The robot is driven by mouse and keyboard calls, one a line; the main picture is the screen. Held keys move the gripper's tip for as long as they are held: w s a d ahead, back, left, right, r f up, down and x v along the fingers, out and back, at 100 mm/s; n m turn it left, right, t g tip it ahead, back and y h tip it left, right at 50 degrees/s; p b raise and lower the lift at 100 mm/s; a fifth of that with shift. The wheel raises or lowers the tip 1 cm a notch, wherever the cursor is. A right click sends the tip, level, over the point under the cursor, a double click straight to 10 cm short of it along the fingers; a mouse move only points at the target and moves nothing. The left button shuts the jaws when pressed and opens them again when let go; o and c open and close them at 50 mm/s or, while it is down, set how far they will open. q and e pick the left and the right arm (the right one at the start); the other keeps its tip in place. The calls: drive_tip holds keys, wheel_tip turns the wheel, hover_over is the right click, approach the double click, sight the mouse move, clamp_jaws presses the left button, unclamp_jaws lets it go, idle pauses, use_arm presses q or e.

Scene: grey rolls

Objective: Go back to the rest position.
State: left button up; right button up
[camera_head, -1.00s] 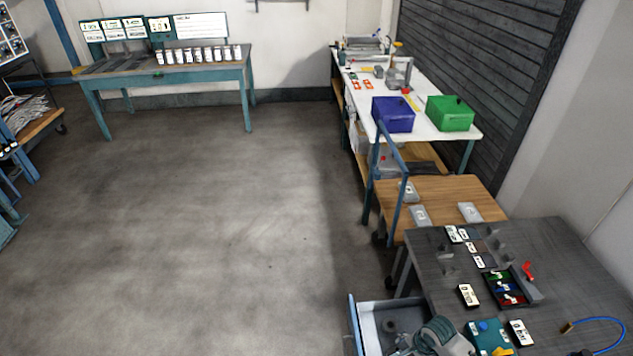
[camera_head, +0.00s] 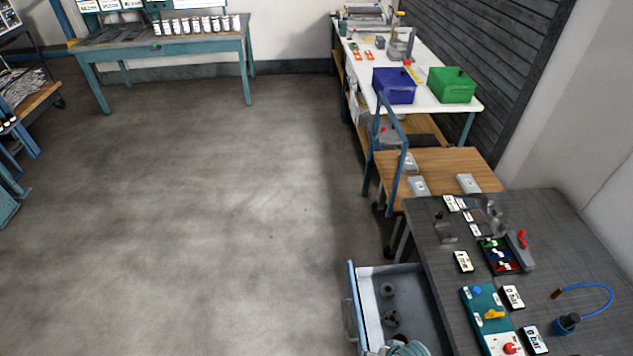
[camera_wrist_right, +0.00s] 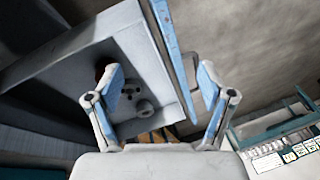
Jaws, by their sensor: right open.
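My right gripper (camera_wrist_right: 160,78) shows in the right wrist view, with its two blue-and-white fingers spread wide and nothing between the tips. Beyond the fingers is the open drawer (camera_wrist_right: 170,45), with small round grey things inside. In the head view the drawer (camera_head: 362,300) is pulled out at the dark table's left side. One grey roll (camera_head: 388,289) lies in it, and another grey round part (camera_head: 391,319) lies nearer. A grey-green rounded shape at the bottom edge covers part of the drawer; I cannot tell if it is my right arm. My left gripper is out of view.
The dark table (camera_head: 570,240) at right carries a teal control box (camera_head: 480,305), a parts tray (camera_head: 503,262) and a blue cable (camera_head: 590,287). A wooden cart (camera_head: 450,170) with a blue handle stands behind. The floor (camera_head: 200,230) at left is clear.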

drive_tip(key=s+d+r+n+h, duration=0.25)
drive_tip(key=s+n, duration=0.25)
drive_tip(key=s, duration=0.4)
wheel_tip(320, 180, down, 28)
drive_tip(key=s+g, duration=0.1)
drive_tip(key=s, duration=0.1)
drive_tip(key=s+d+f, duration=0.2)
drive_tip(key=s+f, duration=0.5)
drive_tip(key=s, duration=0.1)
drive_tip(key=s+d+f+g, duration=0.1)
drive_tip(key=s+f, duration=0.5)
drive_tip(key=s, duration=0.3)
drive_tip(key=shift+d+f, duration=0.35)
drive_tip(key=shift+f, duration=0.05)
